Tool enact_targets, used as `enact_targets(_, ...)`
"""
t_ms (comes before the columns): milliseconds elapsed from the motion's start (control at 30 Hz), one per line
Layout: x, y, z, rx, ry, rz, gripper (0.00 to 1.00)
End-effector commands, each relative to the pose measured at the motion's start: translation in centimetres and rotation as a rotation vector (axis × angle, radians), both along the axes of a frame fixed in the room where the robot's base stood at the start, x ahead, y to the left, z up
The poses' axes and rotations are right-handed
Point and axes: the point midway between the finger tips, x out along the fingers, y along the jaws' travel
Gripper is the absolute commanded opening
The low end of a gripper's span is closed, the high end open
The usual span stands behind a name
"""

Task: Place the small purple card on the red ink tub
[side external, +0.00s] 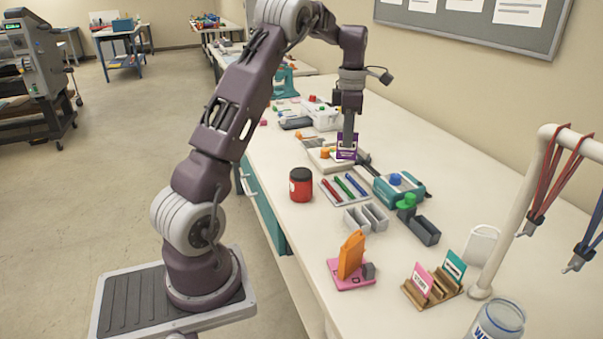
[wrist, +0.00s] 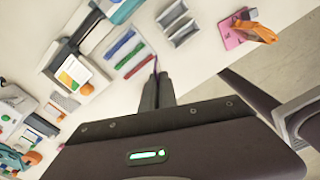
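The small purple card (side external: 346,153) has a pale patch and hangs upright at the tips of my gripper (side external: 349,134). My gripper is shut on it, above the worktable. In the wrist view only a thin purple edge of the card (wrist: 155,66) shows at the tips of my gripper (wrist: 156,78). The red ink tub (side external: 301,189) has a black top and stands upright near the table's front edge, left of and nearer than the card in the side view. The card is apart from the tub. I cannot see the tub in the wrist view.
A tray of coloured sticks (side external: 344,189) lies right of the tub. Nearby are grey slotted holders (side external: 366,218), a teal device (side external: 385,190) and a pink pad (side external: 343,276) with an orange piece. A wooden rack (side external: 432,290) holds pink and teal cards.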

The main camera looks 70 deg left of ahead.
Motion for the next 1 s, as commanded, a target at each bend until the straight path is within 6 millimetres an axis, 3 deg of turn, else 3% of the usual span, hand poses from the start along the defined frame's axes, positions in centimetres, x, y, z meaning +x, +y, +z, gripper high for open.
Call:
enact_targets(33,-1.8,2.7,0.6,0.001,-0.001,0.099,0.0)
enact_targets(100,-4.1,5.5,1.3,0.001,-0.002,0.22,0.0)
enact_targets(200,-6.7,8.3,2.0,0.0,-0.002,0.346,0.0)
enact_targets(300,-8.3,9.8,2.4,-0.001,-0.002,0.42,0.0)
enact_targets(367,-8.7,10.2,2.1,-0.003,-0.001,0.44,0.0)
enact_targets(800,-8.9,10.2,-6.7,-0.004,0.001,0.445,0.0)
enact_targets(1000,-8.8,10.3,-7.5,-0.002,-0.002,0.444,0.0)
